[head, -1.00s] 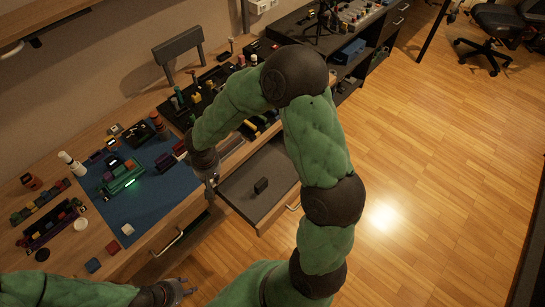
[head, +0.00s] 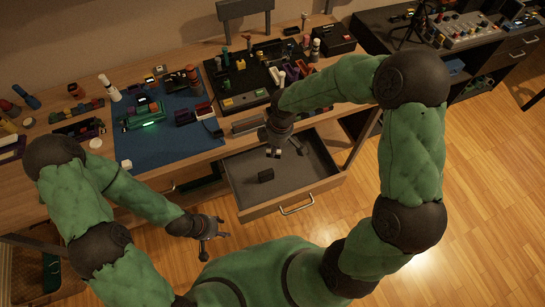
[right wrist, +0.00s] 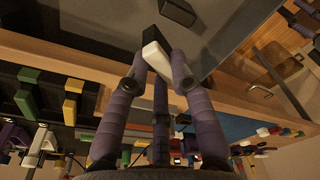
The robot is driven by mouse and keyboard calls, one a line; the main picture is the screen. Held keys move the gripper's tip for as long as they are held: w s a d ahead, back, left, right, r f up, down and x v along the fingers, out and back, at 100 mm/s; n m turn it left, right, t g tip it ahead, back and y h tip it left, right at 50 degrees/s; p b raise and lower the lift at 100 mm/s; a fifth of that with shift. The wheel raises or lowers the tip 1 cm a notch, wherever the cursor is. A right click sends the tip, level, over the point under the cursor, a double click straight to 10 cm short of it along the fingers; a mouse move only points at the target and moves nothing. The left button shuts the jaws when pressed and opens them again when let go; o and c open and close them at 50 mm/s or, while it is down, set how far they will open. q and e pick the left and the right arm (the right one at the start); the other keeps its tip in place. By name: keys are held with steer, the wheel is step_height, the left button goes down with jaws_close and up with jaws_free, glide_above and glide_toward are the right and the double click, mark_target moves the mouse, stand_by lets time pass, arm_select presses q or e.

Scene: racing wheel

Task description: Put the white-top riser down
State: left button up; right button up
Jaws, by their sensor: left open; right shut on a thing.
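The white-top riser (right wrist: 157,60) is a small piece with a white face and a black body, seen between my right fingers in the right wrist view. My right gripper (head: 274,150) is shut on it and holds it over the back part of the open drawer (head: 237,185). In the head view the riser is tiny and partly hidden by the fingers. My left gripper (head: 212,228) is open and empty, in front of the bench and left of the drawer.
A dark block (head: 265,175) lies in the drawer, close to my right gripper; much of the drawer floor is bare. The bench above carries a blue mat (head: 150,155) and a black tray (head: 215,88) with several small parts. The drawer handle (head: 297,207) sticks out in front.

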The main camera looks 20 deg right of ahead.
steer(key=n, duration=0.2)
steer(key=a+f+n, duration=0.1)
steer(key=n, duration=0.1)
steer(key=n+b, duration=0.1)
steer(key=n, duration=0.1)
steer(key=shift+s+a+f+g, duration=0.2)
steer(key=shift+s+g, duration=0.1)
steer(key=shift+g, duration=0.1)
steer(key=shift+d+f, duration=0.1)
steer(key=shift+d, duration=0.1)
steer(key=d+f+b, duration=0.1)
steer(key=d+f, duration=0.2)
steer(key=d, duration=0.1)
steer(key=w+d+f+b, duration=0.1)
steer(key=d+f+b, duration=0.1)
steer(key=d+f, duration=0.1)
steer(key=w+d+f+b, duration=0.1)
steer(key=d+f, duration=0.2)
steer(key=d, duration=0.2)
steer(key=shift+w+d, duration=0.15)
steer(key=shift+d, duration=0.15)
steer(key=shift+d+f, duration=0.2)
steer(key=shift+w+d+f+b, duration=0.1)
steer(key=shift+d+f+b, duration=0.05)
steer(key=shift+f+b, duration=1.3)
steer(key=shift+f+p, duration=0.25)
steer(key=shift+p, duration=0.05)
